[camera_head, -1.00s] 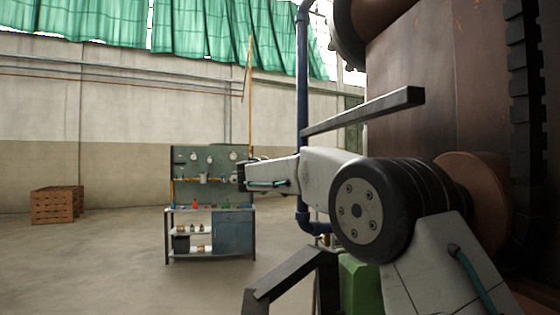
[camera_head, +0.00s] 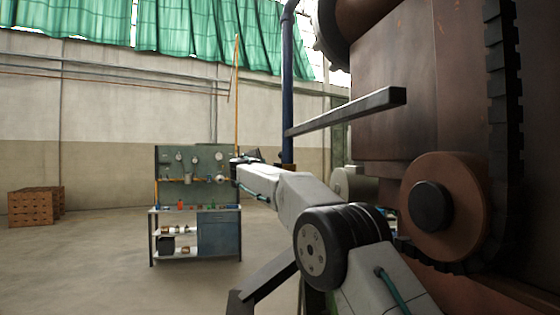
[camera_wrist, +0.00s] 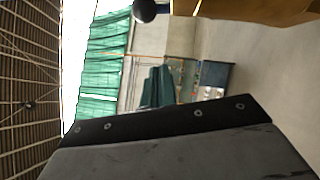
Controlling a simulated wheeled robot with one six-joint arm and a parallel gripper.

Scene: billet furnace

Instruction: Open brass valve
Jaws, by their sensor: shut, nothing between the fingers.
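A green panel (camera_head: 208,160) stands at the back of a workbench across the floor, with gauges and a brass-coloured pipe run (camera_head: 172,181) on it. A pale fitting (camera_head: 188,178) sits on that run. I cannot tell at this size which part is the brass valve or how its handle lies. My gripper (camera_head: 240,161) is a small dark tip at the end of my pale arm, overlapping the panel's right part in the picture. It is shut and holds nothing. It appears well short of the panel. The panel also shows sideways in the wrist view (camera_wrist: 160,86).
The workbench (camera_head: 219,236) has a blue cabinet and shelves with small items. A large brown furnace (camera_head: 395,115) and a dark bar (camera_head: 350,110) are close on the right. Wooden crates (camera_head: 32,206) stand far left. The floor (camera_head: 100,265) between is clear.

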